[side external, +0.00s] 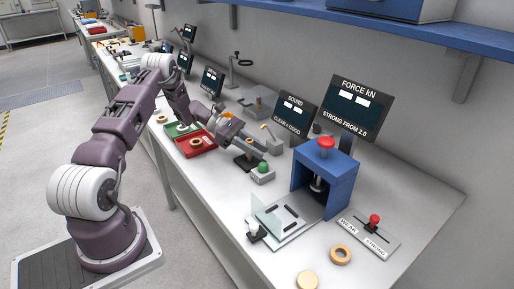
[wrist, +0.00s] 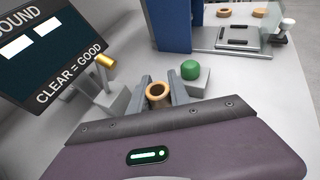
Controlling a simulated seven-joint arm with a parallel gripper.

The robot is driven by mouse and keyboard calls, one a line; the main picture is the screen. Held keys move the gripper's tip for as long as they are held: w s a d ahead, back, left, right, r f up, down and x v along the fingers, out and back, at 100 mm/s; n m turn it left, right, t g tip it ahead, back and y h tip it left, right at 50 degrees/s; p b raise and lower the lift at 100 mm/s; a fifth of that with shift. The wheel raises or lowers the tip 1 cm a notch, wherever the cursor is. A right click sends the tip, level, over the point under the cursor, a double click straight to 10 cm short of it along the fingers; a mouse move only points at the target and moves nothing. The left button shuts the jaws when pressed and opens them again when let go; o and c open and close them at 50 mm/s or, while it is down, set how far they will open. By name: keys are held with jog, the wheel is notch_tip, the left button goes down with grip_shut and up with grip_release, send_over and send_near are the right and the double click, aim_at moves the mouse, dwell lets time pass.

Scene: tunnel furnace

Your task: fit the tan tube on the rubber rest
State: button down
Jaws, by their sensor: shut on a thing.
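The tan tube (wrist: 158,92) is between the two fingers of my gripper (wrist: 160,97) in the wrist view, with its open round end facing the camera. My gripper is shut on it. In the side view my gripper (side external: 229,120) is over the bench, with a bit of tan (side external: 227,115) showing at it. A dark block (side external: 246,162), which looks like the rubber rest, is on the bench below and to the right of my gripper. The tube appears above and apart from it. I cannot make out the rest in the wrist view.
A green button box (side external: 262,173) stands beside the dark block. A small hammer with a brass head (wrist: 106,61) stands by the sound screen (wrist: 38,45). A red tray (side external: 207,150) holds a tan ring. A blue press (side external: 310,185) is to the right.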

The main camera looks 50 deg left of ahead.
jog(key=shift+f, duration=0.3)
jog(key=c, duration=1.1)
grip_release()
jog(key=shift+c, duration=0.2)
jog(key=shift+o, duration=0.2)
jog(key=o, duration=0.4)
